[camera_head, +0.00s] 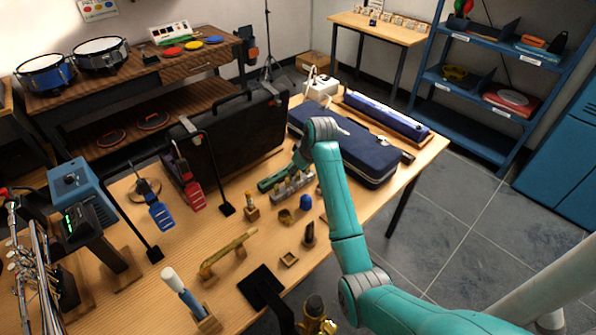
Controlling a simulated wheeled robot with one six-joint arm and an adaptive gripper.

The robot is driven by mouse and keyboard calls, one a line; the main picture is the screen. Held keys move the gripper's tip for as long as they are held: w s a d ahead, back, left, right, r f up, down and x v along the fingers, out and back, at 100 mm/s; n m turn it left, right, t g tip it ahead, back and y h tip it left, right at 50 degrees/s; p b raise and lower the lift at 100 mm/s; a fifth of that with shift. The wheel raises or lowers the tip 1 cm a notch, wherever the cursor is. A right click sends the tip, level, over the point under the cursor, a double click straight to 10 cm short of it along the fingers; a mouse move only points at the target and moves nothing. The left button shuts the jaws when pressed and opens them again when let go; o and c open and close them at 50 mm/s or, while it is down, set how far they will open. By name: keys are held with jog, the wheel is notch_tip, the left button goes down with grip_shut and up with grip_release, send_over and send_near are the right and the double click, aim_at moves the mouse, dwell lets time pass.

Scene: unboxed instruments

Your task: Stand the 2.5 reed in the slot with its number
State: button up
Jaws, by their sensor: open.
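My teal arm reaches over the wooden table (350,225) from the lower right and bends down at its grey wrist. My gripper (268,184) is at its far end, low over the middle of the table, and it is open. A small greyish block with several upright parts (293,187) stands right beside it; it may be the slotted reed holder. No number on it can be read. I cannot pick out the 2.5 reed; it is too small or hidden by my arm. Whether anything lies between the fingers cannot be seen.
Nearer are a small wooden stand (251,208), a blue cap (305,202), a dark mouthpiece (309,236), a square wooden tray (289,259) and a brass piece (228,252). Tall black stands rise at left.

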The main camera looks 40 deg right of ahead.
jog(key=v, duration=1.2)
jog(key=shift+w, duration=0.1)
